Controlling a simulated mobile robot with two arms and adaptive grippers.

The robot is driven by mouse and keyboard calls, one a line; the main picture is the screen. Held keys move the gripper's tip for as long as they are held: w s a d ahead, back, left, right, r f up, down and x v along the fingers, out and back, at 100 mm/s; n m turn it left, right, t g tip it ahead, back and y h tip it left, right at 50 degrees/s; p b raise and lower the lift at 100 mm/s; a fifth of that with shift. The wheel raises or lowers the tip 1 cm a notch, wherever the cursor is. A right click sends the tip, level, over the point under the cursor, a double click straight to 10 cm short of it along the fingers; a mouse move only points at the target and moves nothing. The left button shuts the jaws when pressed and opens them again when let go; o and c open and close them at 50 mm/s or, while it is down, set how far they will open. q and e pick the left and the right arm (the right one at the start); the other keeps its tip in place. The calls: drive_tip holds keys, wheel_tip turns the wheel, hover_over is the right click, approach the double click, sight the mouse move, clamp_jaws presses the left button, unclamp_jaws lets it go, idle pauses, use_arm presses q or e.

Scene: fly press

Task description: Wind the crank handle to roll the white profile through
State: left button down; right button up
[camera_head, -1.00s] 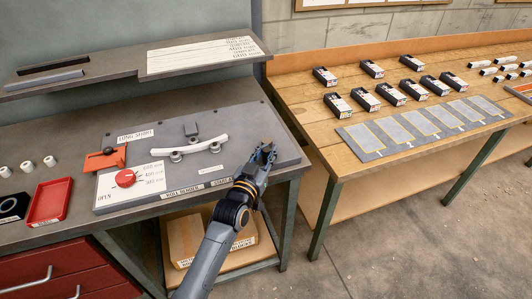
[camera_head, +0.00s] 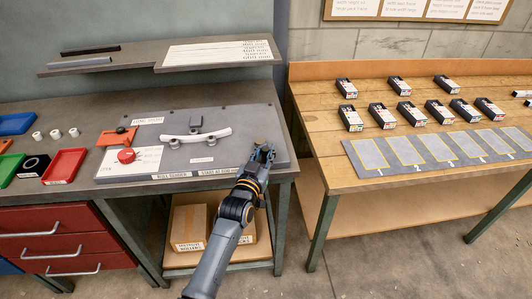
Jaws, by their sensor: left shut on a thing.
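The roll bender (camera_head: 215,117) is a grey plate on the left bench. The white profile (camera_head: 205,135) lies across its rollers, slightly bowed, its ends reaching past the rollers on both sides. My left gripper (camera_head: 264,152) is at the right part of the plate, right of the profile and apart from it. Its fingers are shut on the crank handle, which the gripper almost wholly hides. A red dial knob (camera_head: 126,156) sits on a white scale card at the plate's left, near an orange block with a black knob (camera_head: 120,130). My right gripper is not in view.
Red, green and blue trays and several white rollers stand at the left. The wooden table (camera_head: 340,130) at the right holds several dark boxes and a numbered mat (camera_head: 380,172).

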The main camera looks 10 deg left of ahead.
use_arm(q)
drive_tip(key=shift+s+d+f, duration=0.1)
drive_tip(key=shift+d+f, duration=0.15)
drive_tip(key=c, duration=1.3)
unclamp_jaws()
drive_tip(key=shift+o, duration=0.6)
drive_tip(key=shift+s+d+r, duration=0.1)
drive_tip(key=shift+r, duration=0.15)
drive_tip(key=shift+s+a, duration=0.1)
drive_tip(key=shift+a, duration=0.15)
drive_tip(key=v, duration=1.1)
drive_tip(key=shift+s, duration=0.4)
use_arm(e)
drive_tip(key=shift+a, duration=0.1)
use_arm(q)
drive_tip(key=shift+d, duration=0.1)
